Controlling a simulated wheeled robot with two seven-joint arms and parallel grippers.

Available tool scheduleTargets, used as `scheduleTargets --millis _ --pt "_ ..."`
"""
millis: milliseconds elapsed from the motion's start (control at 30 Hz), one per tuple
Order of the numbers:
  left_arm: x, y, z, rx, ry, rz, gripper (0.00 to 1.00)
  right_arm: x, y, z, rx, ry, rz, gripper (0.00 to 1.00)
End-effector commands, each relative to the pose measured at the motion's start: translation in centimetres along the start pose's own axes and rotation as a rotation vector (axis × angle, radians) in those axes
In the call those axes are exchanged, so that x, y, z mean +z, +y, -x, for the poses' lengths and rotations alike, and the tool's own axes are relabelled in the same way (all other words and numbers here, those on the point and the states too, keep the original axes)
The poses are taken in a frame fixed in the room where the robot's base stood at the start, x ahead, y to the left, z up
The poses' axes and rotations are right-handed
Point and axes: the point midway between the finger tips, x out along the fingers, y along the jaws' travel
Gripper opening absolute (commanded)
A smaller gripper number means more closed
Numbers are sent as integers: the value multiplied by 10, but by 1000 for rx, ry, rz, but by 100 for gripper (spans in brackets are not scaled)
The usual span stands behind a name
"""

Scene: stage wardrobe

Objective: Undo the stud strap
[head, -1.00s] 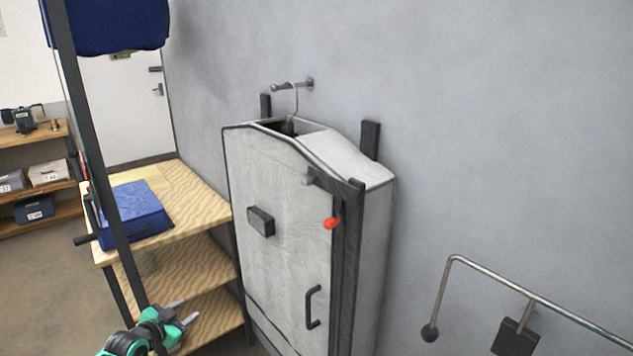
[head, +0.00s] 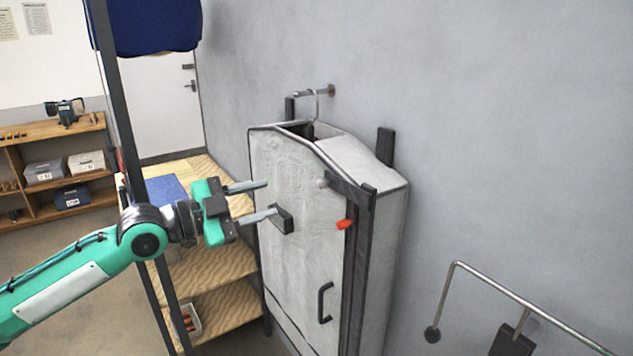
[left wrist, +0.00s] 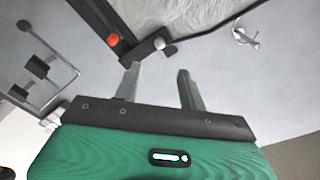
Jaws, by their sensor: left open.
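A pale grey garment bag (head: 290,170) hangs on the wall. A short dark strap (head: 348,190) lies across its upper right front edge, with a pale round stud (head: 322,183) at its left end. In the left wrist view the strap (left wrist: 143,50) and stud (left wrist: 160,44) show just beyond the fingertips. A red tab (head: 345,224) sits below the strap; it also shows in the left wrist view (left wrist: 113,40). My left gripper (head: 270,198) is open and empty, in front of the bag, left of the stud and apart from it. My right gripper is out of view.
A dark square block (head: 287,222) and a dark handle (head: 324,303) are on the bag's front. A wooden shelf unit (head: 215,255) stands behind my left arm, with a dark upright post (head: 118,120). A metal wall rail (head: 500,297) is at lower right.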

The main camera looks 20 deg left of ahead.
Motion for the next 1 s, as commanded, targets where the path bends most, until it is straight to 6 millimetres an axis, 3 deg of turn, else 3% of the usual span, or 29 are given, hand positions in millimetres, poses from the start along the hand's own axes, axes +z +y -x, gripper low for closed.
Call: scheduleTargets --millis 1000 --pt "-1 -1 -116 -1 0 2 41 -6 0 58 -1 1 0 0"
